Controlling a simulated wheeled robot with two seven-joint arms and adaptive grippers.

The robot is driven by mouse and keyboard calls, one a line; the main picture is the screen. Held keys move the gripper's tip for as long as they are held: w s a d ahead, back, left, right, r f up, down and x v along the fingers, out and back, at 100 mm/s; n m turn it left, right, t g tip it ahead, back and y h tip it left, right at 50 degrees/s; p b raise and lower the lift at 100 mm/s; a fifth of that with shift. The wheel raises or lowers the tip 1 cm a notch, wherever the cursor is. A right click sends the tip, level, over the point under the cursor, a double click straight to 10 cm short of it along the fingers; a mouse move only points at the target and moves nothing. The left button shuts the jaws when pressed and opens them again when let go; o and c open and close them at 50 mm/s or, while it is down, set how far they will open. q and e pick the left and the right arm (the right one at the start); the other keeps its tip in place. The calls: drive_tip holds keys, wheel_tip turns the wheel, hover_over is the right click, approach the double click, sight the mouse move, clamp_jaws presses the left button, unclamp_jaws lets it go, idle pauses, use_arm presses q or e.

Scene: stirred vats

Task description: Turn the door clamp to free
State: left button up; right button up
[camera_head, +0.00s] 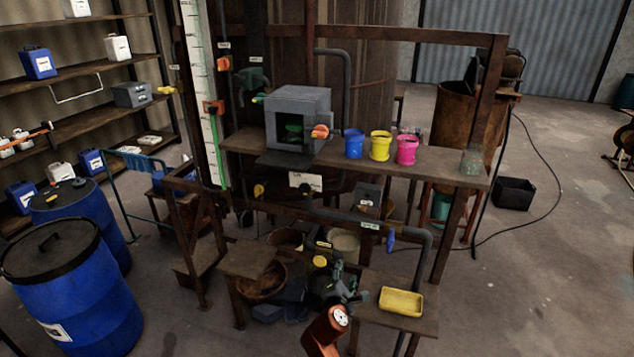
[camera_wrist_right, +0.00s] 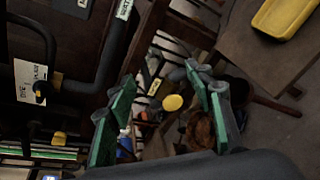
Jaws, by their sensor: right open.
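The door clamp appears to be the orange knob (camera_head: 320,131) at the right front edge of a grey box (camera_head: 298,103) on the workbench. The box has a dark front opening or window with something green inside. The clamp's exact angle is too small to tell. My right gripper (camera_head: 345,282) is low in front of the bench, well below the clamp and apart from it. In the right wrist view the green-padded fingers (camera_wrist_right: 160,108) stand wide apart with nothing between them. The clamp does not show in that view. My left gripper is not in view.
Blue (camera_head: 353,143), yellow (camera_head: 380,145) and pink (camera_head: 407,149) cups stand right of the box on the bench (camera_head: 450,174). Pipes (camera_head: 405,231) run below its front edge. A yellow tray (camera_head: 401,302) is near my right gripper. Blue drums (camera_head: 75,290) stand left. Floor at right is mostly clear.

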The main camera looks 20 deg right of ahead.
wheel_tip(320, 180, up, 15)
drive_tip(key=t+h+p, duration=0.1)
drive_tip(key=h+p, duration=0.1)
drive_tip(key=w+a+r+n+t+h, duration=0.1)
drive_tip(key=a+r+n, duration=0.2)
drive_tip(key=r, duration=0.5)
drive_tip(key=w+a+r+n+t+h, duration=0.1)
drive_tip(key=a+r+n, duration=0.15)
drive_tip(key=r, duration=0.55)
drive_tip(key=n+t+h+p, duration=0.1)
drive_tip(key=n+t+p, duration=0.2)
drive_tip(key=n, duration=0.1)
approach(317, 137)
drive_tip(key=x, duration=0.8)
drive_tip(key=shift+w+d+r, duration=0.1)
drive_tip(key=shift+d+r, duration=0.05)
drive_tip(key=shift+r, duration=0.1)
drive_tip(key=shift+w+d, duration=0.25)
drive_tip(key=shift+w, duration=0.15)
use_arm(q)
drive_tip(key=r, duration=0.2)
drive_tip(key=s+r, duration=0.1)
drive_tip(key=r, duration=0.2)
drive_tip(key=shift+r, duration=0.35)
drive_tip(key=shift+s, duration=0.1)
use_arm(e)
drive_tip(key=c, duration=1.2)
